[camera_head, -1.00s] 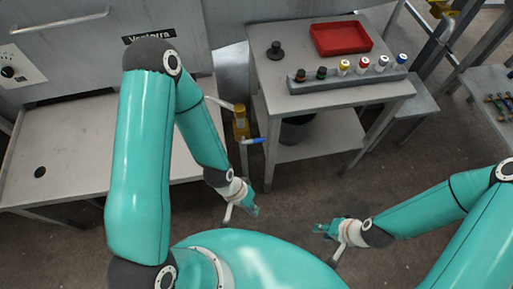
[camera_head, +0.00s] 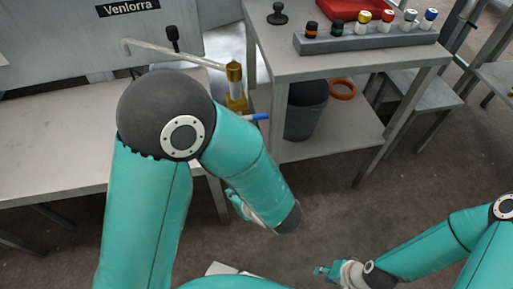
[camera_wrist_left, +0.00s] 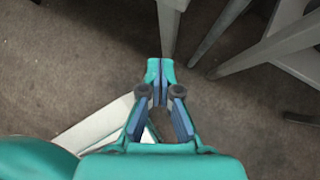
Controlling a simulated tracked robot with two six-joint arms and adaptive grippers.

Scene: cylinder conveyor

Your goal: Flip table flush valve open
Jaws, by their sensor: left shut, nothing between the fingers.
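The flush valve is a brass-yellow fitting (camera_head: 236,88) with a blue lever (camera_head: 257,116), standing between the left bench and the grey table. The lever points right, toward the table. A pale pipe runs from the fitting up to the left. My left gripper (camera_head: 234,196) is below the valve and apart from it, partly hidden by my own forearm. The left wrist view shows its fingers (camera_wrist_left: 160,72) closed together, empty, above the floor. The valve is not recognisable in that view. My right gripper (camera_head: 322,271) is low in the head view, too small to judge its opening.
The grey table (camera_head: 290,63) carries a rack (camera_head: 365,39) of several bottles, a red tray (camera_head: 350,8) and a black knob-like object (camera_head: 277,14). A dark bin (camera_head: 306,108) and orange ring (camera_head: 343,89) are on its lower shelf.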

